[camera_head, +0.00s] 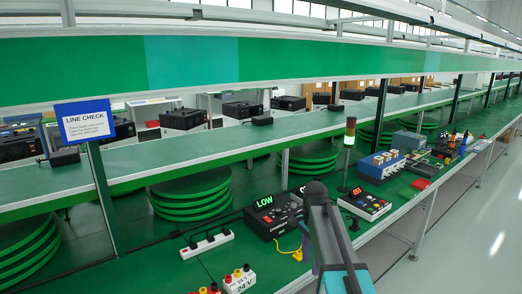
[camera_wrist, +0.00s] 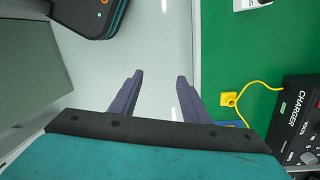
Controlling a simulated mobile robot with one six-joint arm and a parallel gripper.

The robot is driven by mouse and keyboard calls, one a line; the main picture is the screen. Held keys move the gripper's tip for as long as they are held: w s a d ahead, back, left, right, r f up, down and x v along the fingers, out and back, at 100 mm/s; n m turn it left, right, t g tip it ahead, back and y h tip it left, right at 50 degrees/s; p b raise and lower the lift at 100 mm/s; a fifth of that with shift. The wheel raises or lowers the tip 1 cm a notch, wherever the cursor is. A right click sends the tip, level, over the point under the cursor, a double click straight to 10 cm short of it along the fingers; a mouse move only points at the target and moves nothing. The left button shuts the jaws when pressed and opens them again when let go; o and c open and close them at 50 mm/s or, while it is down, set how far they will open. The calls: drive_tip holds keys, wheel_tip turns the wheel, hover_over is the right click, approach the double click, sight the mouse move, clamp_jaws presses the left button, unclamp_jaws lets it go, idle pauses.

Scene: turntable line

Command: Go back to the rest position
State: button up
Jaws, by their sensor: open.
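My gripper (camera_wrist: 160,76) shows in the wrist view with its two dark fingers apart and nothing between them. The fingers are over the pale floor (camera_wrist: 163,40), beside the edge of the green bench top (camera_wrist: 228,60).
The black charger (camera_head: 268,217) reads LOW; it also shows in the wrist view (camera_wrist: 299,122). A yellow connector (camera_wrist: 229,99) with its cable lies near the bench edge. A signal tower (camera_head: 349,145), a button box (camera_head: 364,204) and a power strip (camera_head: 207,244) stand nearby. The right-hand aisle (camera_head: 480,235) is clear.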

drive_tip(key=s+f+g, duration=0.1)
drive_tip(key=s+f, duration=0.5)
drive_tip(key=f, duration=0.3)
drive_tip(key=s+f+n+g, duration=0.1)
drive_tip(key=s+f+g, duration=0.1)
drive_tip(key=s+f, duration=0.55)
drive_tip(key=s+f+g, duration=0.1)
drive_tip(key=s+f, duration=0.3)
drive_tip(key=f, duration=0.7)
drive_tip(key=s+f+n, duration=0.6)
drive_tip(key=s+f, duration=0.2)
drive_tip(key=s, duration=0.3)
drive_tip(key=s+f+n, duration=0.7)
drive_tip(key=s+f, duration=0.1)
drive_tip(key=s, duration=0.4)
drive_tip(key=shift+s+d+f, duration=0.2)
drive_tip(key=shift+s+f, duration=0.05)
drive_tip(key=shift+f, duration=0.15)
